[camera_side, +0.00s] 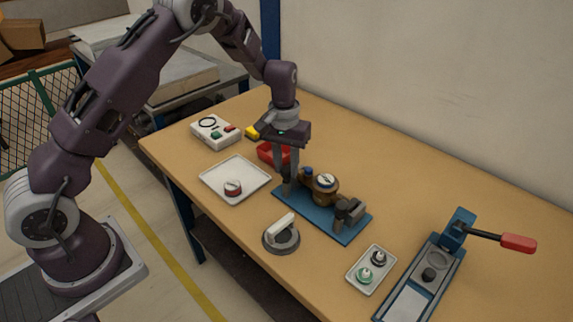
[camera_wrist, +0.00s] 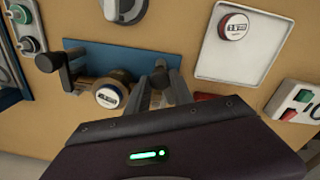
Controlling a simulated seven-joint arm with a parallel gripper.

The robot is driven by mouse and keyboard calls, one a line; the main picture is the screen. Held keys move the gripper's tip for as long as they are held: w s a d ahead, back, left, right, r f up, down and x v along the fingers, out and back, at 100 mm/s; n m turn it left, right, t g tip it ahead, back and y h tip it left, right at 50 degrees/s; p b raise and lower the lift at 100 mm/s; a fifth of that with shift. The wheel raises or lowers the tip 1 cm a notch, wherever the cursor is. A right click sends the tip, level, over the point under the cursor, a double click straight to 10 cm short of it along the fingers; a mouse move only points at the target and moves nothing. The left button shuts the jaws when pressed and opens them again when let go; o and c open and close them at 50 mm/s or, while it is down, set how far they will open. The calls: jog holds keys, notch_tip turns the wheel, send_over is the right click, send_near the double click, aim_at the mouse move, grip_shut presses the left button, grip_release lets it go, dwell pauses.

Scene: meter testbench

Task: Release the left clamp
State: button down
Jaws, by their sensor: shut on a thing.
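The blue test bench plate (camera_side: 332,225) lies on the table with a brass water meter (camera_side: 325,190) in its middle. The meter's round dial also shows in the wrist view (camera_wrist: 108,95). The right clamp (camera_side: 347,213) stands at the plate's right end, a dark block with a handle. My gripper (camera_side: 288,186) points down at the plate's left end, shut on the left clamp, which its fingers mostly hide. In the wrist view the fingers (camera_wrist: 165,84) flank the dark part of the left clamp (camera_wrist: 160,66).
A white tray (camera_side: 215,180) holds a red-rimmed meter, with a red bin (camera_side: 268,152) behind it. A grey round fixture (camera_side: 281,238) with a pale handle stands in front. A small tray (camera_side: 360,278) and a blue lever press (camera_side: 450,245) stand at right. The table's back right is clear.

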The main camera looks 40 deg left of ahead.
jog(key=n, duration=1.1)
jog(key=shift+s, duration=0.1)
jog(key=shift+n, duration=0.5)
jog(key=c, duration=1.1)
grip_release()
